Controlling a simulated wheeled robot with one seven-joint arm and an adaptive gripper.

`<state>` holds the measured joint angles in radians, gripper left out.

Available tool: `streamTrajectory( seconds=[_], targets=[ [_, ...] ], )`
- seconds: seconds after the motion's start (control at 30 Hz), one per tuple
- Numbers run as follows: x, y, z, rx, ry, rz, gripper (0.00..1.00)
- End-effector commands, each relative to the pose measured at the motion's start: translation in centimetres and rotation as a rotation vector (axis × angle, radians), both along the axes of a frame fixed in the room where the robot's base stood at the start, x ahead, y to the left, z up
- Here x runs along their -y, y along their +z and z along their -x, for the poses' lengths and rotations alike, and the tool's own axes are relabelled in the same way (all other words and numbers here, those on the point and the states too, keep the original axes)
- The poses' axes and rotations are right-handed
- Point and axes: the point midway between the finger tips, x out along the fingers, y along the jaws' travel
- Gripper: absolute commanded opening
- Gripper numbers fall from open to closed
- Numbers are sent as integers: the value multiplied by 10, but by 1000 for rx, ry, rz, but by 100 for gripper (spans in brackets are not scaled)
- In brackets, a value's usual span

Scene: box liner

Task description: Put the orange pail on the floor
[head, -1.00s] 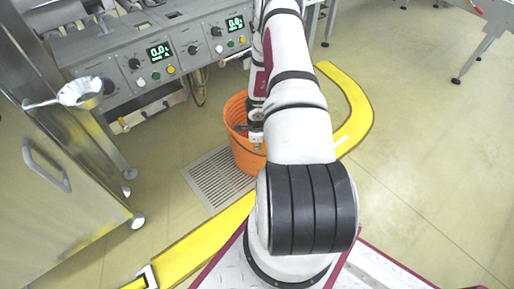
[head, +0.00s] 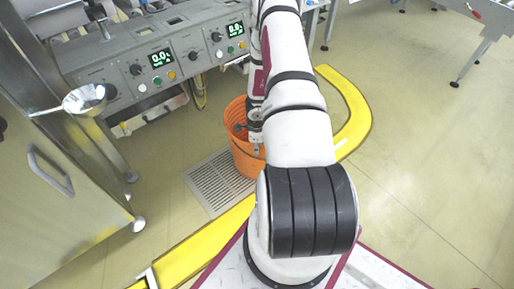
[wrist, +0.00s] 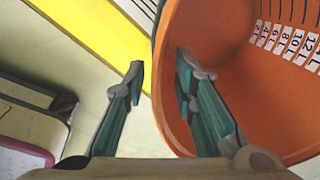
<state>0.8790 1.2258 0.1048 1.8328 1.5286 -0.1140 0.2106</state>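The orange pail (head: 243,160) stands upright beside the floor grate, partly hidden behind my arm in the head view. Whether its base touches the floor is hidden there. In the wrist view the pail (wrist: 215,30) fills the right side, with white volume labels on its inner wall. My gripper (wrist: 161,68) is open, with its fingers on either side of the pail's rim. The right finger is inside the pail and the left finger is outside, with a visible gap to the wall. In the head view my gripper (head: 249,138) is at the pail's mouth, mostly hidden.
A metal floor grate (head: 222,183) lies left of the pail. A yellow floor barrier (head: 352,110) curves around the right and front. A machine with control panels (head: 150,70) stands behind. A steel cabinet with a ladle (head: 85,99) is at left. Open floor lies at right.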

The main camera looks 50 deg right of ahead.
Motion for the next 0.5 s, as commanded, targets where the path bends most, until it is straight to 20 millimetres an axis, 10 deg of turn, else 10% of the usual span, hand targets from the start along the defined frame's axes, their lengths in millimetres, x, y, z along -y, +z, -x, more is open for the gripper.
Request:
streamTrajectory(
  seconds=[0.5],
  targets=[
    [-6, 81, 4, 0, -1, 0, 25]
  ],
)
